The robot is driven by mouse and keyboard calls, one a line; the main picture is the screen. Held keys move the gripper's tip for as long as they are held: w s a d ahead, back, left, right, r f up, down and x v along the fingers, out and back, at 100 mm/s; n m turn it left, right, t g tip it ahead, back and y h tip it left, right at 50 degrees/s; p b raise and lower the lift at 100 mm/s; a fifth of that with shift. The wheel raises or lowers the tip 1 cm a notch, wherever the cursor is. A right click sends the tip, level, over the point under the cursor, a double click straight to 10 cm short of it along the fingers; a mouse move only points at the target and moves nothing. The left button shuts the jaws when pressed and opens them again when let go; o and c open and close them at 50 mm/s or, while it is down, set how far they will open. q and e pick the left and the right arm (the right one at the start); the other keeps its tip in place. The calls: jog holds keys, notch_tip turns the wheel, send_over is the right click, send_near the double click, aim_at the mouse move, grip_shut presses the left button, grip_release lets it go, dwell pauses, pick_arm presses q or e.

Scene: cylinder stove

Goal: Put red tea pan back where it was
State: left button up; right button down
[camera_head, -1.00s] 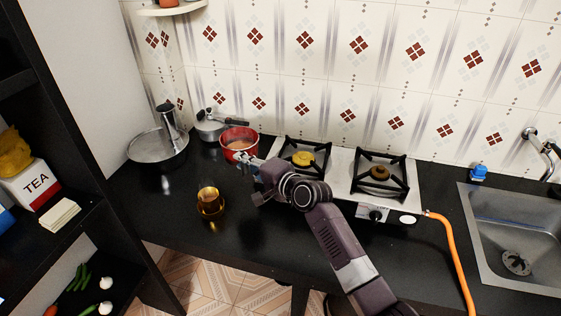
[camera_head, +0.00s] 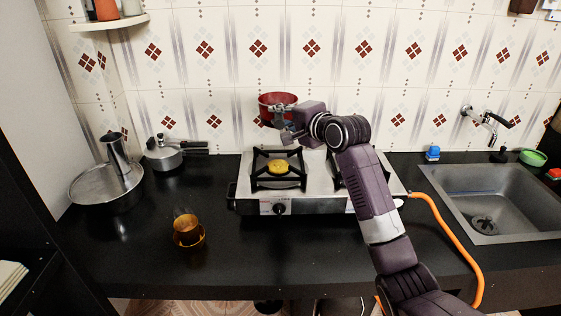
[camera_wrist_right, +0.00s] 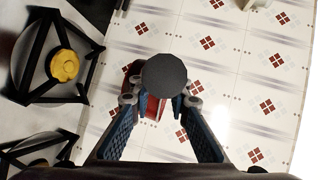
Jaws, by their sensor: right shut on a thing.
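The red tea pan (camera_head: 277,103) is held up in the air above the back of the stove, in front of the tiled wall. My right gripper (camera_head: 282,121) is shut on it. In the right wrist view my right gripper (camera_wrist_right: 160,103) has a dark round end, perhaps of the pan's handle (camera_wrist_right: 164,76), between its fingers, with a bit of the red pan (camera_wrist_right: 152,106) behind. The pan's inside is hidden there. The two-burner stove (camera_head: 262,207) stands below, its left burner (camera_head: 278,167) empty. My left gripper is not in view.
A steaming amber cup on a saucer (camera_head: 188,230) stands on the black counter (camera_head: 130,262). A pressure cooker (camera_head: 162,154) and a steel bowl holding a tall metal pot (camera_head: 90,186) are at the left. A sink (camera_head: 470,200) is at the right. An orange hose (camera_head: 454,235) leaves the stove.

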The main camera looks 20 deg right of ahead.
notch_tip(320, 180, down, 14)
jog(key=p, duration=0.1)
dwell(0.4)
jog(key=shift+f, duration=0.2)
jog(key=c, duration=2.2)
grip_release()
jog(key=shift+f, duration=0.25)
jog(key=o, duration=0.4)
jog(key=shift+s+r, duration=0.1)
jog(key=shift+r, duration=0.1)
jog(key=b+v, duration=0.1)
jog(key=v, duration=1.1)
jog(key=shift+f, duration=0.1)
